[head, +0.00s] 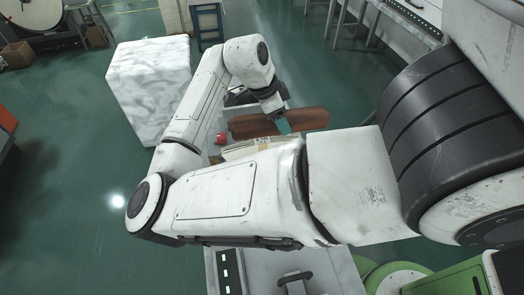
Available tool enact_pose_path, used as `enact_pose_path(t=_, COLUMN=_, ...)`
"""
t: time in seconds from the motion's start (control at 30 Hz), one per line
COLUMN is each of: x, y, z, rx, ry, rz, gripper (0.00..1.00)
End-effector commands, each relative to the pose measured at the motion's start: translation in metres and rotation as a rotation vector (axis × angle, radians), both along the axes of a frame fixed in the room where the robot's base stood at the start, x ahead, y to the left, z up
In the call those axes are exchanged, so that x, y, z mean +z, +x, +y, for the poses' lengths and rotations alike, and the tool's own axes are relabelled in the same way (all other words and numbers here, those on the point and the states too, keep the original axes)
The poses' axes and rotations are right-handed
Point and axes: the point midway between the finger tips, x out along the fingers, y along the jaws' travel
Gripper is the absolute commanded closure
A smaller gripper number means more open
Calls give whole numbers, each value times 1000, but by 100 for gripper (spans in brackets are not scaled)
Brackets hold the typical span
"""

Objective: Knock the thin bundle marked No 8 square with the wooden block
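My gripper (279,118) points down in the middle of the head view, over the worktop. A teal piece shows at its lower end; I cannot tell whether it is part of the fingers or something between them. A long reddish-brown piece (308,118), which looks like the wooden block, lies directly behind the teal piece. Whether they touch is unclear. A cream, flat stack (240,151), perhaps a paper bundle, lies in front of it, partly hidden by my forearm. No number is readable.
A small red object (221,138) sits left of the stack. A blue stool (207,24) is behind. A grey machine top with a dark handle (295,279) lies below my arm.

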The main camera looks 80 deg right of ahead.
Motion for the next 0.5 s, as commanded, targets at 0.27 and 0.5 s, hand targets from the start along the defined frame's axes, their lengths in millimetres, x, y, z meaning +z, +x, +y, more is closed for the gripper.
enact_pose_path(t=0.27, x=0, y=0, z=0, rx=0, ry=-2, rz=1, gripper=91)
enact_pose_path(t=0.5, x=-16, y=0, z=0, rx=1, ry=-1, rz=3, gripper=91)
